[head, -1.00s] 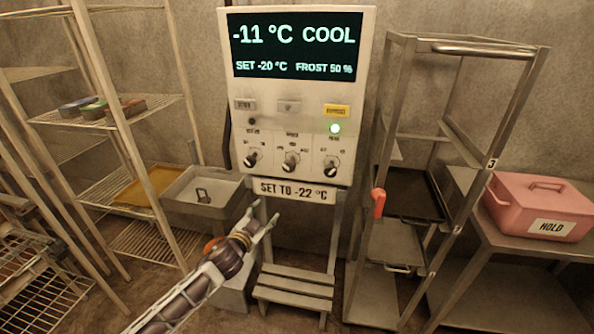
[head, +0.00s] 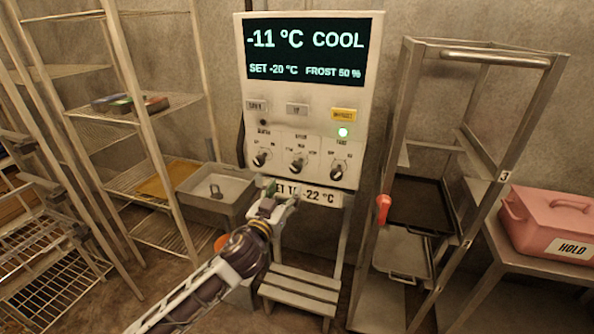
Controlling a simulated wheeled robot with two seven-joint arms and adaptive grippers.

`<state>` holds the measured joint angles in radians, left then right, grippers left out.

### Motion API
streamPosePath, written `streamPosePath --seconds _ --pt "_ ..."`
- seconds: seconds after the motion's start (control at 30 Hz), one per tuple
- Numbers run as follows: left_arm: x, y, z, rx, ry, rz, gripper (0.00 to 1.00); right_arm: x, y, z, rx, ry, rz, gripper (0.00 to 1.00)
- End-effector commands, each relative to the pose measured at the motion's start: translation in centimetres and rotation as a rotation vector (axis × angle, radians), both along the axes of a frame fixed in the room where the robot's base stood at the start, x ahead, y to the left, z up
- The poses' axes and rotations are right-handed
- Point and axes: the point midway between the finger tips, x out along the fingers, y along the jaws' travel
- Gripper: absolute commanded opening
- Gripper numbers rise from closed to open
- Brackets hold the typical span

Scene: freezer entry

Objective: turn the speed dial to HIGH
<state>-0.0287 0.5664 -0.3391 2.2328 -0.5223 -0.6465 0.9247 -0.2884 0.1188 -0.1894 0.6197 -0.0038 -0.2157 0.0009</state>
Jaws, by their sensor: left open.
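The control panel (head: 302,100) stands upright in the middle of the head view. Its screen (head: 306,52) reads -11 °C COOL, SET -20 °C, FROST 50 %. Three dark dials sit in a row: a left dial (head: 260,159), a middle dial (head: 298,164) and a right dial (head: 337,171). Their small labels are too blurred to read surely, so I cannot tell their settings. My left gripper (head: 281,194) is open and empty just below the dials, in front of the SET TO -22 °C sign (head: 318,196), partly covering it. My right gripper is not in view.
A step stool (head: 300,290) stands below the panel. A grey bin (head: 205,208) and wire shelves are left. A metal rack with a red handle (head: 383,209) and a pink HOLD box (head: 545,225) are right.

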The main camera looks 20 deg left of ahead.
Motion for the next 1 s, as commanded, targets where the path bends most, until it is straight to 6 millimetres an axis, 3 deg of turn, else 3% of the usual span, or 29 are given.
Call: streamPosePath --seconds 0.4,0.73,1.0 --pt "0.1 0.8 -0.5 -0.235 0.033 0.034 0.58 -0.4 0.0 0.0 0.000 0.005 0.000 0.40" --pt "0.1 0.8 -0.5 -0.245 0.033 0.034 0.58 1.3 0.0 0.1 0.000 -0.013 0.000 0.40" --pt "0.5 0.8 -0.4 -0.244 0.032 0.033 0.58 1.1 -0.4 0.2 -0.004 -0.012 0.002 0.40"
